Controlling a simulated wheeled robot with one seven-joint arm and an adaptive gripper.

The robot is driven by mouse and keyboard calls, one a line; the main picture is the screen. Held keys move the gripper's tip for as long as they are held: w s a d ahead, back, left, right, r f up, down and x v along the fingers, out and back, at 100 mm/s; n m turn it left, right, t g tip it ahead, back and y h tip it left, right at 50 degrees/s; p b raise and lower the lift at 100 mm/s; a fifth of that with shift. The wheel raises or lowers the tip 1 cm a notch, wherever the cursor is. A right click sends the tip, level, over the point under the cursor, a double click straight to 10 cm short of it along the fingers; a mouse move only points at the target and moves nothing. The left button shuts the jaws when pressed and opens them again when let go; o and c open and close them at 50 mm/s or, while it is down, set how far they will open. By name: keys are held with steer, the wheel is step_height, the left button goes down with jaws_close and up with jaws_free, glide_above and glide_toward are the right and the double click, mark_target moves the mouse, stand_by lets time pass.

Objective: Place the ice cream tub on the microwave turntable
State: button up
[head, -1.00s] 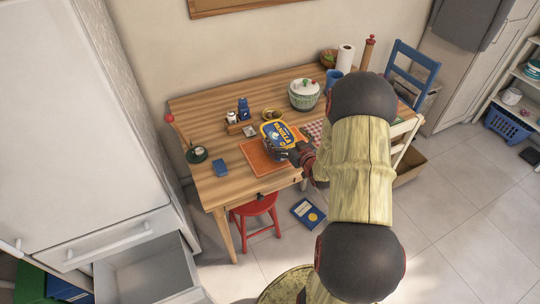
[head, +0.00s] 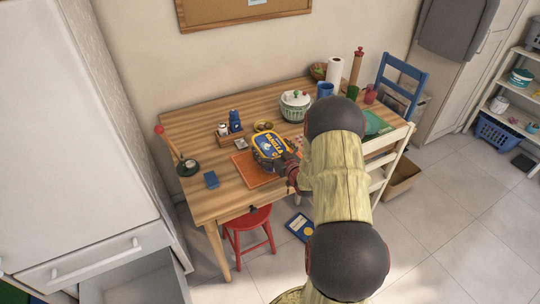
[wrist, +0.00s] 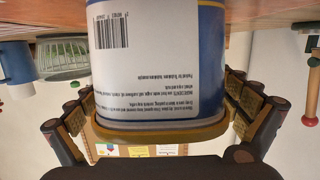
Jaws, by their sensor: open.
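The ice cream tub (head: 268,146) is blue and yellow and sits upright on the orange placemat (head: 248,172) on the wooden table. My gripper (head: 289,166) is at its right side, partly hidden by my arm. In the wrist view the tub (wrist: 160,60) appears upside down, with its white label and barcode facing the camera. My open gripper (wrist: 160,98) has one finger on each side of the tub, with small gaps visible. No microwave or turntable shows in these views.
A red stool (head: 249,229) is below the table's front edge. An open drawer (head: 135,285) juts out at lower left.

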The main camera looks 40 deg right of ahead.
steer(key=c, duration=0.3)
steer(key=c, duration=1.2)
steer(key=shift+w+r, duration=0.1)
steer(key=shift+c, duration=0.9)
